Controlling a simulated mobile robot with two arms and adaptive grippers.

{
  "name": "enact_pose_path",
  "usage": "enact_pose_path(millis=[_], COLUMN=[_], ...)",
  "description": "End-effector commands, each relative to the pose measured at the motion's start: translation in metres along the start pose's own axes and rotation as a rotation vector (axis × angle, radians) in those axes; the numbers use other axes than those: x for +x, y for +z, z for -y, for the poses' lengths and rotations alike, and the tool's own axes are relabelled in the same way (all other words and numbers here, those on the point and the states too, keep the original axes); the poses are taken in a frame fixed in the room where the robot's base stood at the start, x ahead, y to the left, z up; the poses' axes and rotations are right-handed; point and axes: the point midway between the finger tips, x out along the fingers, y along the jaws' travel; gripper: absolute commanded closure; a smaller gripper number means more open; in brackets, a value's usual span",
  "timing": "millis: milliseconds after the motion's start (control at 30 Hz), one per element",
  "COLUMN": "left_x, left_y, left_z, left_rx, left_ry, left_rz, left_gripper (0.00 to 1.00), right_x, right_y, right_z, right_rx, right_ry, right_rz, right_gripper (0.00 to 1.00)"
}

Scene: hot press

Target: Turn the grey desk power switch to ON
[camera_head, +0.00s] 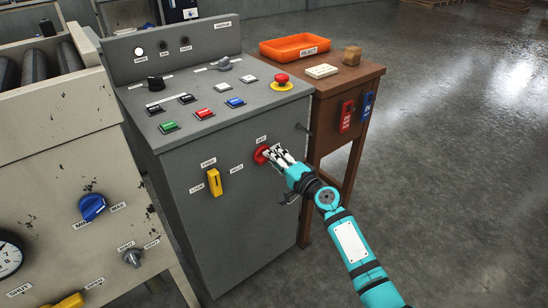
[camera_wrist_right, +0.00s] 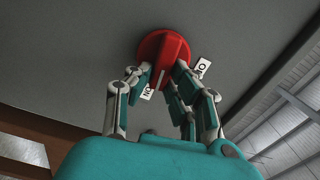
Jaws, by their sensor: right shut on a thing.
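The grey desk (camera_head: 235,180) stands in the middle of the head view. Its red rotary power switch (camera_head: 261,154) is on the upper right of the front panel, with small white labels above it and to its left. My right gripper (camera_head: 270,156) reaches it from the right and is shut on it. In the right wrist view the red switch (camera_wrist_right: 163,50) sits between the fingers of the gripper (camera_wrist_right: 160,80), its raised grip facing me. A white mark on the grip lies between two partly covered labels. My left gripper is not in view.
A yellow lever (camera_head: 214,182) is left of the switch on the same panel. Buttons and a red emergency stop (camera_head: 282,81) are on the desk top. A wooden table (camera_head: 345,80) with an orange tray (camera_head: 294,48) stands behind on the right. Floor is free at right.

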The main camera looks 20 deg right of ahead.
Motion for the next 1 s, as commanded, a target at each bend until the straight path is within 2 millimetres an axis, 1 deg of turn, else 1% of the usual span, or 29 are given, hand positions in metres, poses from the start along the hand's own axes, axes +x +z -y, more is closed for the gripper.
enact_pose_path(millis=[133, 300, 833, 867, 1000], left_x=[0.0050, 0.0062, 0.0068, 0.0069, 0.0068], left_y=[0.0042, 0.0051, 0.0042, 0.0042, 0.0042], left_z=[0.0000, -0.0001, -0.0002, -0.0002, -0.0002], left_rx=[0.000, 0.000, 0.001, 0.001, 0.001], left_ry=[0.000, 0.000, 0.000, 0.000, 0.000], left_rz=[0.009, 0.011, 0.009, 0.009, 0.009], left_gripper=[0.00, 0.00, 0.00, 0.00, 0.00], right_x=[-0.0003, -0.0003, -0.0005, -0.0005, -0.0004], right_y=[0.0003, 0.0003, 0.0002, 0.0001, 0.0001], right_z=[-0.0023, -0.0032, -0.0039, -0.0039, -0.0034], right_rx=[0.069, 0.116, 0.138, 0.138, 0.137], right_ry=[0.002, 0.002, 0.003, 0.003, 0.002], right_rz=[0.000, 0.000, -0.001, -0.001, -0.001], right_gripper=[1.00, 1.00, 1.00, 0.79, 0.61])
